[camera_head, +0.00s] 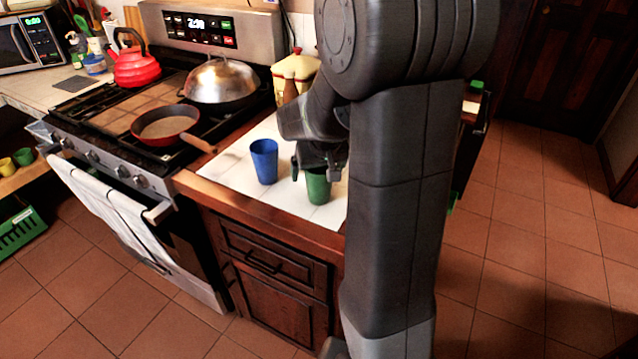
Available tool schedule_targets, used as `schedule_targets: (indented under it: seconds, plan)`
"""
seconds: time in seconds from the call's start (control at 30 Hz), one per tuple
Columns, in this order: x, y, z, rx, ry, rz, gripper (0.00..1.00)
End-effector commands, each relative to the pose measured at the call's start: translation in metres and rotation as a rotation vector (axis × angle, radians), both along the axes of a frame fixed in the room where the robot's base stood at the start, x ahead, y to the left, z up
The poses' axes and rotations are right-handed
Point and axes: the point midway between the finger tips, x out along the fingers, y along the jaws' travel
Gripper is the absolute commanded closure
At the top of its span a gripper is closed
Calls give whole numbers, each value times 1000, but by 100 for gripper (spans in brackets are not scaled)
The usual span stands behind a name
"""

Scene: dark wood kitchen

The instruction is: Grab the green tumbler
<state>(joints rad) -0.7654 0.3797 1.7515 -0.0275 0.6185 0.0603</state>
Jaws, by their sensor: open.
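The green tumbler (318,190) stands upright on the white tiled counter, near its front edge. My gripper (311,172) is open and points down at the tumbler's rim, with a finger showing at the rim's left side. The far finger and any contact with the tumbler are hard to make out. A blue tumbler (264,161) stands upright just left of the green one, apart from it.
The white tiled counter (228,172) has a wooden edge and is clear left of the blue tumbler. A pan (166,127) with its handle toward the counter and a domed lid (222,82) sit on the stove. A yellowish canister (295,70) stands behind my gripper.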

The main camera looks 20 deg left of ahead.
Motion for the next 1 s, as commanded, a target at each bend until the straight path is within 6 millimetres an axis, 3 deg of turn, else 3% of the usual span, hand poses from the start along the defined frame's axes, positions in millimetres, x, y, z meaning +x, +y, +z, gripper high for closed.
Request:
schedule_targets:
  seconds: [0.2, 0.47, 0.77, 1.0]
  plan:
    - [0, 0, -1, 0, 0, 0, 7]
    - [0, 0, 0, 0, 0, -1, 55]
    - [1, 0, 4, 1, -1, 0, 56]
    - [1, 1, 45, 5, -5, -1, 56]
